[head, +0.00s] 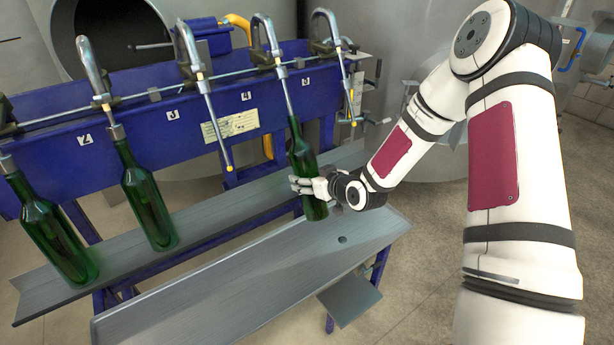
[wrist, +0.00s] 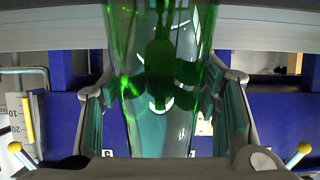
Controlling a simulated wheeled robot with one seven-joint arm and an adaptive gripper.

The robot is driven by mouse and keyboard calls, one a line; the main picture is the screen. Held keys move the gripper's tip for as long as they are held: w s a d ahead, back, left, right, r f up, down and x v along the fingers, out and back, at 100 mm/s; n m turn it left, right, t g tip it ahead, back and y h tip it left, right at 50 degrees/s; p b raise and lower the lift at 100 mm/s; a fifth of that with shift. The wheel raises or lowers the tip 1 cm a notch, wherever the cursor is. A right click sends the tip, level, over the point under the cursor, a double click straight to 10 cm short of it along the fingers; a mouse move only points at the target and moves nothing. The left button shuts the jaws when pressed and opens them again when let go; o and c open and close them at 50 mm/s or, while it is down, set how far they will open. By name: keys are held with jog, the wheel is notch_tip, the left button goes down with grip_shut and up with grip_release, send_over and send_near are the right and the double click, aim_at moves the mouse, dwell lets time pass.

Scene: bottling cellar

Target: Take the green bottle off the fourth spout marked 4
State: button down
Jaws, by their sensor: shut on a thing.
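The green bottle (head: 303,155) hangs at the spout marked 4 (head: 284,88), with the spout's tip at its mouth. It leans in the head view like the other bottles. My gripper (head: 312,187) is shut around its lower body. In the wrist view the clear green glass (wrist: 160,80) fills the middle between my two fingers. The number plate 4 (head: 246,96) is on the blue beam, left of the spout. I cannot tell whether the bottle's base touches the shelf.
Two more green bottles (head: 148,200) (head: 55,235) stand at spouts to the left on the grey shelf (head: 205,212). The third spout (head: 215,130) and the fifth spout (head: 345,85) hang without bottles. The front grey tray (head: 230,285) is clear.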

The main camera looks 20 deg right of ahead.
aim_at(317, 213)
jog(key=shift+s+d+f+b, duration=0.25)
jog(key=shift+s+f+b, duration=0.45)
jog(key=shift+f+b, duration=0.7)
jog(key=shift+s+d+f+b, duration=0.2)
jog(key=shift+s+f+b, duration=0.65)
jog(key=shift+f, duration=1)
jog(key=shift+s+d+f+b, duration=0.25)
jog(key=shift+s+f+b, duration=0.3)
jog(key=shift+f+b, duration=0.9)
jog(key=f+p+v, duration=0.1)
jog(key=v, duration=0.6)
jog(key=shift+s+p, duration=0.35)
jog(key=shift+p, duration=0.05)
jog(key=shift+d, duration=0.15)
